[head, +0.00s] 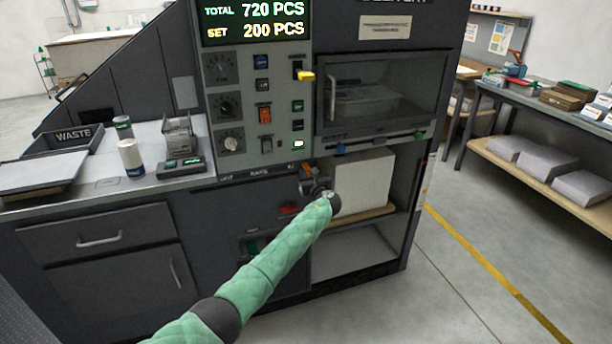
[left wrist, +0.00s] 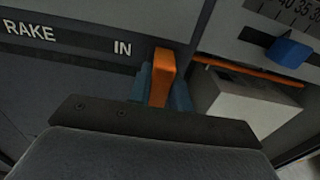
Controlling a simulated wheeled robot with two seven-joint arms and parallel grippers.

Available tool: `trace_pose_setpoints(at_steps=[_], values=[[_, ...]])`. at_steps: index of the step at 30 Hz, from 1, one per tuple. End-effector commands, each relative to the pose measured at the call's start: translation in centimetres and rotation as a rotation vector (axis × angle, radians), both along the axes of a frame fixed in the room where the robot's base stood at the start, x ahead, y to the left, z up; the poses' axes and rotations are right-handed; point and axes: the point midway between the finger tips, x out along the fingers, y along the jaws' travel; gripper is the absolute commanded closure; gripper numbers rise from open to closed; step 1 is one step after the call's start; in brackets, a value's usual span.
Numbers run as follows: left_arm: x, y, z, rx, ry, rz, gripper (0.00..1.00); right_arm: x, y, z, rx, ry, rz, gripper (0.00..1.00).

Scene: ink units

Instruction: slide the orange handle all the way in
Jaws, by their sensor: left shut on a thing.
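The orange handle (left wrist: 161,76) stands upright between the fingers of my left gripper (left wrist: 160,92) in the left wrist view, just right of the printed word IN. The fingers are shut on it. In the head view my left gripper (head: 316,186) is at the machine's front, below the control panel, and the orange handle (head: 307,170) shows as a small patch just above it. The gripper hides most of the handle and its slot there. My right gripper is not in view.
A blue slider knob (left wrist: 289,52) with a scale is right of the handle. A white paper stack (head: 362,187) sits in the bay to the right, under a glass-fronted compartment (head: 375,90). A red button (head: 289,210) is left of my gripper. Floor at the right is clear.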

Motion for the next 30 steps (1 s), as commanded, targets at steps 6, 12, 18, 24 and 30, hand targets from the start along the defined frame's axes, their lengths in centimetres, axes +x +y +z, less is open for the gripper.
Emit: trace_pose_setpoints(at_steps=[6, 12, 18, 24, 30], values=[[0.0, -0.4, 0.4, -0.002, -0.004, -0.007, 1.0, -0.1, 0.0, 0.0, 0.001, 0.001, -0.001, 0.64], [0.0, -0.3, 0.3, -0.002, -0.003, -0.005, 0.58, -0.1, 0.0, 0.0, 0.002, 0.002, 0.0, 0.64], [-0.1, -0.2, 0.2, -0.001, -0.002, -0.004, 0.58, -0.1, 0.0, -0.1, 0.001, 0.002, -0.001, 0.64], [-1.5, -0.7, 0.0, -0.003, -0.002, -0.005, 0.58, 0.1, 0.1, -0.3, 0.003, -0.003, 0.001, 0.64], [-4.4, -1.7, 0.0, -0.003, -0.003, -0.006, 0.58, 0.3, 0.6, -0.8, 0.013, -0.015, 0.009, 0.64]])
